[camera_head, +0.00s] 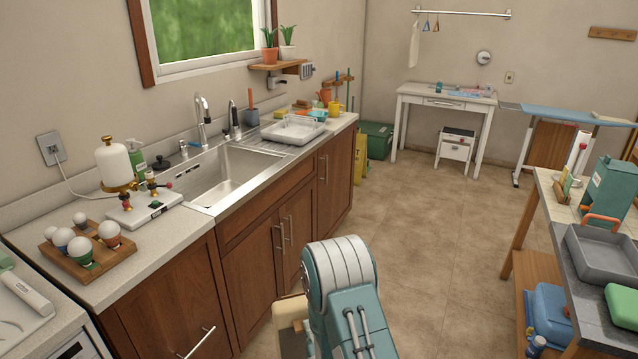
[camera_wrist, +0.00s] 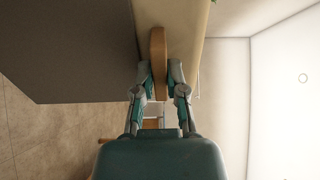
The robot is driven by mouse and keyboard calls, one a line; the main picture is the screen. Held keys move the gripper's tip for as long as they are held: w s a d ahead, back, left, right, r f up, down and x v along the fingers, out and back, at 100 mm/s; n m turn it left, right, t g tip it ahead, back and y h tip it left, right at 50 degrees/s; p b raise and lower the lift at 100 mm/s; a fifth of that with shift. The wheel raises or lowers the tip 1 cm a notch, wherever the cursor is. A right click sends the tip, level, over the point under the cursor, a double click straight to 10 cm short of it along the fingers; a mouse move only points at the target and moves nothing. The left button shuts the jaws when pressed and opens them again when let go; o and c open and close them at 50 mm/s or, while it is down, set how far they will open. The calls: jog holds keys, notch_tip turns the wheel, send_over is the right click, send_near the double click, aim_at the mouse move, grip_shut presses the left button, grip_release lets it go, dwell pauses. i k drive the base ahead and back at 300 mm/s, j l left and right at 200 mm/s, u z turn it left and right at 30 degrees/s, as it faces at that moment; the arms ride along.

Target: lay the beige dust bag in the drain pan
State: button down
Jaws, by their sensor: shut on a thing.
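In the wrist view my gripper (camera_wrist: 161,78) is shut on the tan, board-like edge (camera_wrist: 158,50) of the beige dust bag (camera_wrist: 187,42), whose pale side extends beyond the fingers. In the head view, part of a beige thing, apparently the bag (camera_head: 290,313), shows low in the middle, left of my arm; my arm hides the rest and the fingers. The likely drain pan, a shallow grey tray (camera_head: 600,268), sits on the bench at the right, well apart from my gripper. Its visible floor looks empty.
On the right bench (camera_head: 559,214), a green box (camera_head: 610,190) with an orange handle stands behind the pan and a green case (camera_head: 624,306) lies in front. The sink counter (camera_head: 200,240) runs along the left. Open floor (camera_head: 440,250) lies between. A dark surface fills the wrist view's upper left.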

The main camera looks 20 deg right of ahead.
aim_at(603, 261)
jog(key=i+z, duration=0.2)
jog(key=z, duration=0.25)
jog(key=i+z, duration=0.25)
jog(key=z, duration=0.2)
jog(key=i+j+z, duration=0.15)
jog(key=z, duration=0.3)
jog(key=i+j+z, duration=0.2)
jog(key=z, duration=0.25)
jog(key=i+j+z, duration=0.15)
jog(key=z, duration=0.3)
jog(key=j+z, duration=0.45)
jog(key=i+l, duration=0.05)
